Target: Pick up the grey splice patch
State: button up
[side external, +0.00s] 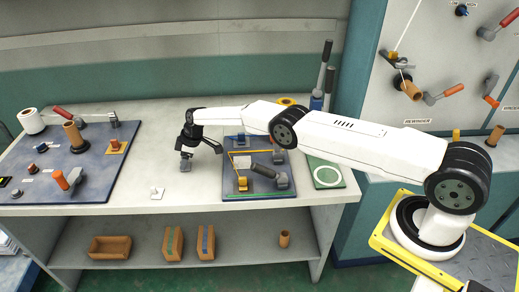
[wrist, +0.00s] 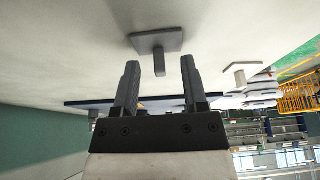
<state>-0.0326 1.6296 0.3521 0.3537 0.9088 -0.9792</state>
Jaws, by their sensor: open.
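The grey splice patch (wrist: 156,40) is a flat grey square with a short stem, lying on the pale bench top. In the wrist view its stem points into the gap between the fingertips of my gripper (wrist: 160,66). The fingers are apart and appear clear of the stem. In the side view my gripper (side external: 186,153) points down just over the bench, and the grey patch (side external: 185,166) shows as a small grey shape directly below it, partly hidden by the fingers.
A similar white patch (side external: 156,193) with a stem lies nearer the bench's front edge; it also shows in the wrist view (wrist: 241,70). A blue board (side external: 72,165) with tools is at left, another blue board (side external: 258,190) with a fixture at right.

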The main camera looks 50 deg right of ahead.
grip_shut()
jog(key=shift+r, duration=0.25)
jog(key=shift+r, duration=1.45)
jog(key=s+d+r, duration=0.1)
jog(key=s+r, duration=0.8)
jog(key=s, duration=0.5)
jog(key=shift+d+r, duration=0.15)
jog(key=shift+r, duration=0.2)
